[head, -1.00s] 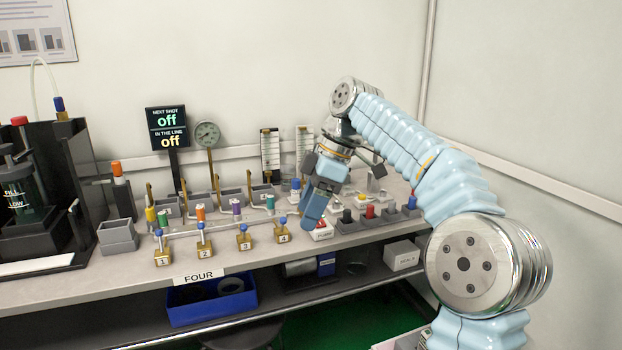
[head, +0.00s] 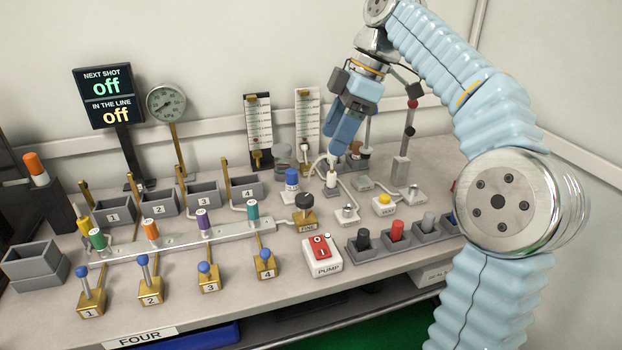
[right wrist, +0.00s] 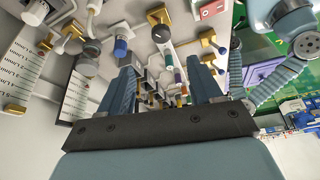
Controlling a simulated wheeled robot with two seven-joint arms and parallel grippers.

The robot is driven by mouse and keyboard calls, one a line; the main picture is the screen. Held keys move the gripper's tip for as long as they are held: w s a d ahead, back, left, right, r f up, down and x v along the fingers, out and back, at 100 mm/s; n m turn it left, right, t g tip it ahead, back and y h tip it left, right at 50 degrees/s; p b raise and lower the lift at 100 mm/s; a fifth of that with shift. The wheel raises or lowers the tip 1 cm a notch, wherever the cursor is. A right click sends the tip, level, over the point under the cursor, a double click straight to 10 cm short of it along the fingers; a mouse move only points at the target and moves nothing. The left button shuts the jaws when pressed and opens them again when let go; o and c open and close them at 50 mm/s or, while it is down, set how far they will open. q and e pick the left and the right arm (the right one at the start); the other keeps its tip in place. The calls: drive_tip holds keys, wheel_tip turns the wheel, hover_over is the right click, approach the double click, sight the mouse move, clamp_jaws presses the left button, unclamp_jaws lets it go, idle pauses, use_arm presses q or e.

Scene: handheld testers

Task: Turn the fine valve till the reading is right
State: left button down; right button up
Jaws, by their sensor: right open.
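The fine valve (head: 305,201) has a dark round knob on a brass body and stands at the right end of the manifold bar; it also shows at the top of the right wrist view (right wrist: 158,14). My right gripper (head: 336,150) is above and behind the valve, apart from it, with fingers pointing down. Its fingers are spread and empty in the right wrist view (right wrist: 163,76). The round kPa gauge (head: 166,102) and two scale tubes (head: 258,125) (head: 307,120) stand at the back. The display (head: 108,96) reads off twice. My left gripper is out of view.
Several blue-topped valves (head: 203,277) line the front. A rack of coloured plugs (head: 398,233) and a yellow button (head: 385,201) are to the right.

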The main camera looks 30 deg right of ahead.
sight(305, 197)
drive_tip(key=x, duration=1.3)
drive_tip(key=shift+s+f, duration=0.1)
drive_tip(key=c, duration=1)
drive_tip(key=shift+c, duration=0.2)
